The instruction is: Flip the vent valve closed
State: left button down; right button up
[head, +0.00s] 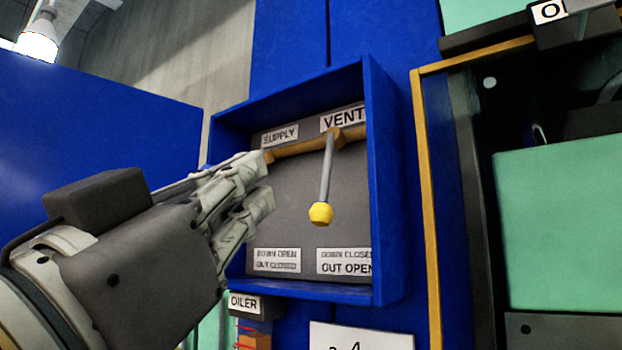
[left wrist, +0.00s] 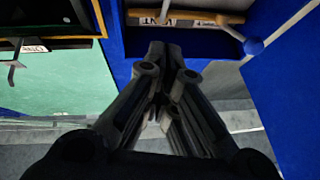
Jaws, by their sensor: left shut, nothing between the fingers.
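The vent valve lever (head: 326,170) is a grey rod with a yellow knob (head: 321,213). It hangs down, slightly tilted, from the brass pipe (head: 351,132) under the VENT label (head: 342,118). The label below it reads down closed, out open (head: 344,261). My left gripper (head: 266,182) is shut and empty, left of the vent lever and apart from it in the picture, covering much of the supply side. In the left wrist view the shut fingers (left wrist: 168,62) point toward the box, with the upside-down VENT label (left wrist: 157,20) beyond. My right gripper is not in view.
The valves sit inside a blue open box (head: 385,190) with raised side walls. In the left wrist view a supply lever with a blue knob (left wrist: 253,46) sticks out to the right. An OILER label (head: 245,302) is below the box. A yellow-edged press frame (head: 428,200) stands at right.

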pick_arm(q)
jog(key=p, duration=0.5)
send_near(327, 160)
notch_tip(327, 160, up, 4)
jog(key=shift+y, duration=0.3)
jog(key=w, duration=0.1)
jog(key=w+d+f+p, duration=0.1)
jog(key=w+p, duration=0.1)
jog(key=shift+w+d+f, duration=0.2)
jog(key=shift+w+d, duration=0.05)
jog(key=shift+d, duration=0.1)
jog(key=shift+s, duration=0.1)
